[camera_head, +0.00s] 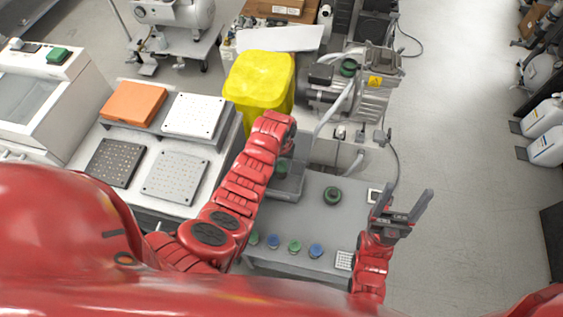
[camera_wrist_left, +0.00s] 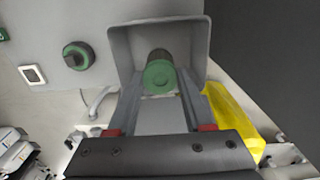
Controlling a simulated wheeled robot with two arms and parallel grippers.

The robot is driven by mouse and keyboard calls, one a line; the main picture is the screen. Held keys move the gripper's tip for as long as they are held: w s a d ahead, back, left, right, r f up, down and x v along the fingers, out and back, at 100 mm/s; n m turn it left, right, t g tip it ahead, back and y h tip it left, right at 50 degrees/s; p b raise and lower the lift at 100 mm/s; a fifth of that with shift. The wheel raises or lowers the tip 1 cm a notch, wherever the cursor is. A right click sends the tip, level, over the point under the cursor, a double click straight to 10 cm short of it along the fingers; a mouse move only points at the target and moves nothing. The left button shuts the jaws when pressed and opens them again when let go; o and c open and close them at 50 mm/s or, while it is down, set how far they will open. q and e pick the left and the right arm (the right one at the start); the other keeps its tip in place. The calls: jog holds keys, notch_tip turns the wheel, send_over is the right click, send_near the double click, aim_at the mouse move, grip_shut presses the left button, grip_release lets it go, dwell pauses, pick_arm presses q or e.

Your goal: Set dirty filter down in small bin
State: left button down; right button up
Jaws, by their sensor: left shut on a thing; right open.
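The dirty filter, a dark cylinder with a green end (camera_wrist_left: 159,76), is between the fingers of my left gripper (camera_wrist_left: 160,92) in the left wrist view. Its green end (camera_head: 282,168) also shows in the head view. My left gripper is shut on it, over the small grey bin (camera_head: 290,193), which also shows in the left wrist view (camera_wrist_left: 122,42). The filter appears within the bin's walls; I cannot tell whether it touches the bottom. In the head view my left arm hides most of the gripper. My right gripper (camera_head: 404,203) is open and empty, above the table's right edge.
Another green-topped filter (camera_head: 332,195) stands on the grey table (camera_head: 312,215), right of the bin. Several green and blue caps (camera_head: 294,247) line the front edge. A yellow bin (camera_head: 258,82) and a compressor (camera_head: 360,95) stand behind.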

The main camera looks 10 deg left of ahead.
pick_arm(q)
notch_tip(320, 180, down, 10)
jog(key=b, duration=0.6)
jog(key=shift+r+b, duration=0.1)
jog(key=shift+b, duration=0.3)
jog(key=shift+f+b, duration=0.35)
jog(key=shift+f, duration=0.25)
jog(key=shift+f, duration=0.25)
dwell(0.7)
jog(key=shift+c, duration=1.1)
grip_release()
jog(key=shift+o, duration=0.2)
jog(key=shift+o, duration=0.9)
jog(key=shift+r, duration=0.1)
